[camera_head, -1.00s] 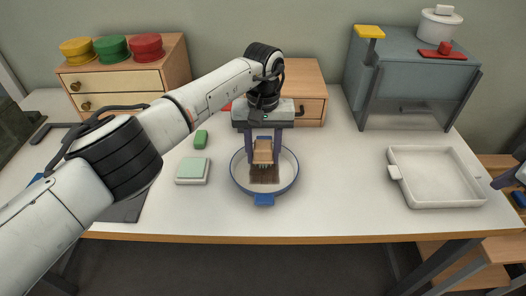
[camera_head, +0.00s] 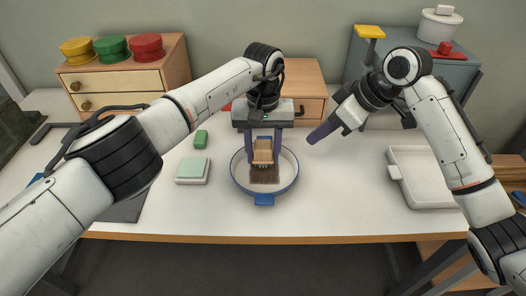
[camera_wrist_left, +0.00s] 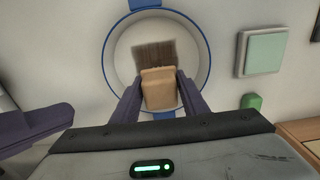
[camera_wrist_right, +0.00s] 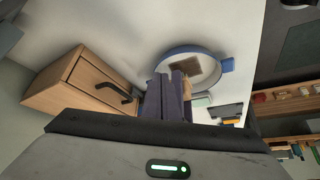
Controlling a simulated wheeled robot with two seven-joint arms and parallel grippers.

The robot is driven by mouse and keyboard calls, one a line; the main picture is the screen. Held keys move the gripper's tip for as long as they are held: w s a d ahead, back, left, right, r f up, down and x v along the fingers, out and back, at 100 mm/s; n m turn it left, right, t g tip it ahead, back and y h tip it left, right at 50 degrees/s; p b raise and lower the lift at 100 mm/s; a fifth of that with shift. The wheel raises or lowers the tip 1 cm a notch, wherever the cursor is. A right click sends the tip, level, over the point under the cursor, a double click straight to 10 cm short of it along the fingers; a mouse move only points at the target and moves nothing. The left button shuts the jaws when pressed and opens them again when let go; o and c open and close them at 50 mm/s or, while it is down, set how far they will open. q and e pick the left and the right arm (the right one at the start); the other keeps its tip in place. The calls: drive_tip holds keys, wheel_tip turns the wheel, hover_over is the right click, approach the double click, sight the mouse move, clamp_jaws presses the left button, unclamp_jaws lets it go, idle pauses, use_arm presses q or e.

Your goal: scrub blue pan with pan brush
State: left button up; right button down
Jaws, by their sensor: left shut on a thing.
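The blue pan (camera_head: 291,182), white inside with a blue rim and blue side tabs, stands on the table in front of me. My left gripper (camera_head: 263,148) is over the pan, shut on the wooden block of the pan brush (camera_head: 264,173). The brush's dark bristles point down into the pan at or near its floor; contact is hard to tell. In the left wrist view the brush (camera_wrist_left: 158,88) sits between both fingers. My right gripper (camera_head: 314,136) is right of the pan, above the table. Its fingers (camera_wrist_right: 167,97) lie together and look empty.
A green and white block (camera_head: 192,171) and a small green block (camera_head: 201,139) lie left of the pan. A white tray (camera_head: 425,203) is at the right. Wooden drawers (camera_head: 300,78) and a grey cabinet (camera_head: 449,75) stand behind. The table between pan and tray is clear.

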drive_tip(key=n, duration=0.1)
hover_over(297, 167)
drive_tip(key=shift+s+f, duration=0.1)
drive_tip(key=shift+f, duration=2.25)
drive_tip(key=shift+f, duration=1.1)
idle(0.4)
use_arm(q)
drive_tip(key=shift+f, duration=1.05)
drive_tip(key=shift+s, duration=0.1)
